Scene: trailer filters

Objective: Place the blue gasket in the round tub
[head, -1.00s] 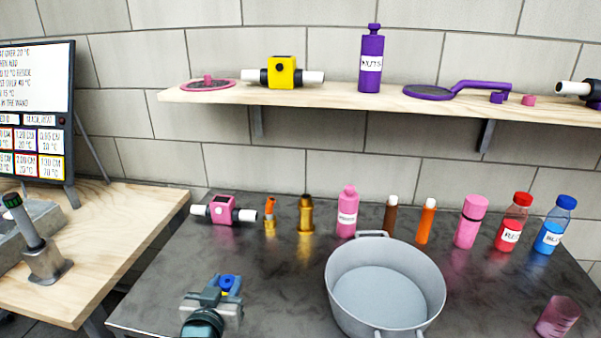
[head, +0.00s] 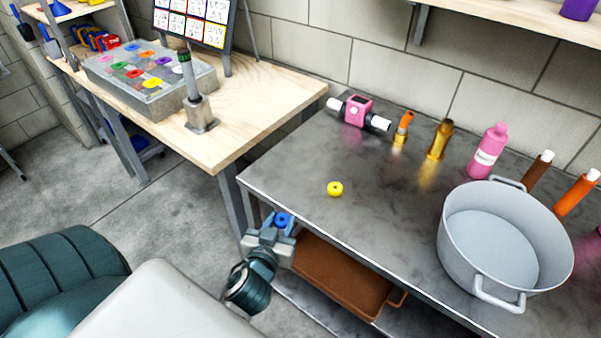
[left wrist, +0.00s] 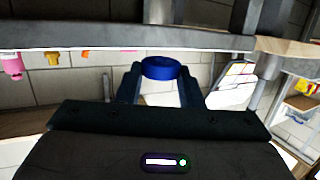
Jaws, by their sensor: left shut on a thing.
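The blue gasket (head: 283,220) is a small ring held between the fingertips of my left gripper (head: 277,230), just off the front left edge of the metal table. In the left wrist view the blue gasket (left wrist: 161,68) sits between the two fingers of the left gripper (left wrist: 160,85). The round tub (head: 505,245) is a grey metal pot with two handles on the right of the metal table, well to the right of the left gripper. It looks empty. My right gripper is not in view.
A yellow ring (head: 335,188) lies on the metal table (head: 390,220). A pink valve (head: 358,110), a brass part (head: 440,139) and a pink bottle (head: 488,152) stand behind. A brown tray (head: 345,278) is on the shelf below. A wooden table (head: 245,120) holds a compartment box (head: 140,85).

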